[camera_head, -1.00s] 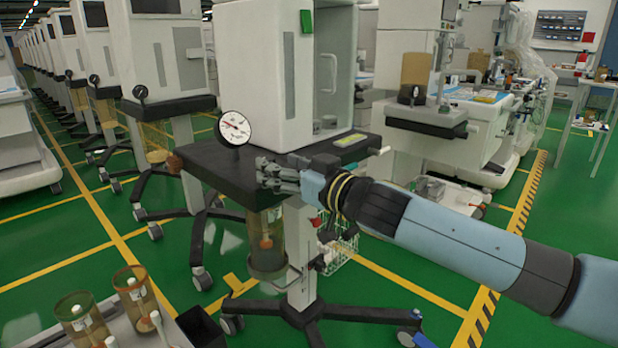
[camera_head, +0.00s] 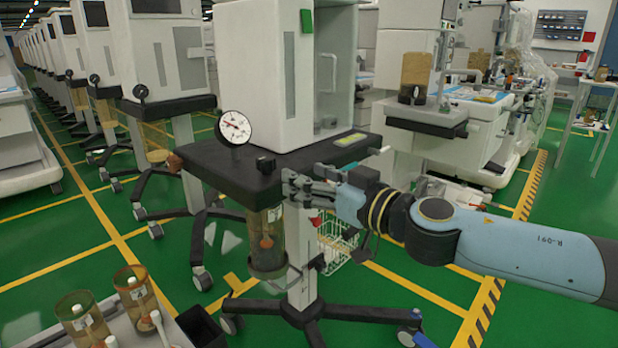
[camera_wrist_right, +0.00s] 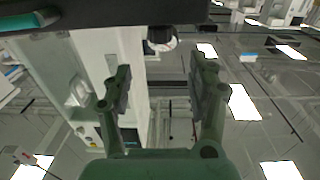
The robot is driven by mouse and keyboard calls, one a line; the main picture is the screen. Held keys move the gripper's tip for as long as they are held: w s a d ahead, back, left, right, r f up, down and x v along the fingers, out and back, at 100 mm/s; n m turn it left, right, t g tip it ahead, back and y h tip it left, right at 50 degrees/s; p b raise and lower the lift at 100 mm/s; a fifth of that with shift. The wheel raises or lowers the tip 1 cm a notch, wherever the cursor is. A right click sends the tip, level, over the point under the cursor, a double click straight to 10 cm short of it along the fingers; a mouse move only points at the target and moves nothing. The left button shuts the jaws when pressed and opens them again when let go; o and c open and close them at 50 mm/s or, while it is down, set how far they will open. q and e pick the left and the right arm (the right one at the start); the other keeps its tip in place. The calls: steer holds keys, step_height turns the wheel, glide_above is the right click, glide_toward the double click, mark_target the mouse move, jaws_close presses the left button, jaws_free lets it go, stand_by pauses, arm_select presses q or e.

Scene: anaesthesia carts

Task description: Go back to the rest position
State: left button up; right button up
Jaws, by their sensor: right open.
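My right gripper (camera_head: 288,187) is in the head view, in front of the near edge of the cart's black shelf (camera_head: 225,165). In the right wrist view its two fingers (camera_wrist_right: 160,88) stand apart with nothing between them. Below the fingertips hangs a clear canister (camera_head: 267,240) with amber contents. The gripper looks close to the shelf; I cannot tell whether it touches. My left gripper is not in view.
The cart carries a white cabinet (camera_head: 250,75) and a round gauge (camera_head: 233,128). A wire basket (camera_head: 338,245) and black wheeled legs (camera_head: 350,313) are below. Two amber jars (camera_head: 136,292) stand on a grey tray at lower left.

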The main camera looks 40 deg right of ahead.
steer(key=shift+a, duration=0.1)
steer(key=s+d+f+m+g+h, duration=0.2)
steer(key=s+d+f+m+g, duration=0.1)
steer(key=f, duration=1)
steer(key=s+d+f+m+g+h, duration=0.2)
steer(key=s+d+f+g, duration=0.1)
steer(key=f, duration=0.9)
steer(key=s+a+f+g, duration=0.3)
steer(key=s+f+g, duration=0.2)
steer(key=s+f, duration=1)
steer(key=s+a+f+n+g, duration=0.1)
steer(key=s+a+f+g, duration=0.1)
steer(key=s+f, duration=0.3)
steer(key=s+a+f+n+g+y, duration=0.1)
steer(key=s+f, duration=0.4)
steer(key=s, duration=0.7)
steer(key=s+a+f+n+g+y, duration=0.1)
steer(key=s+a+f+n+g, duration=0.2)
steer(key=s+a+f, duration=0.2)
steer(key=shift+s+a+g, duration=0.3)
steer(key=shift+s+a, duration=0.05)
steer(key=shift+s, duration=1.3)
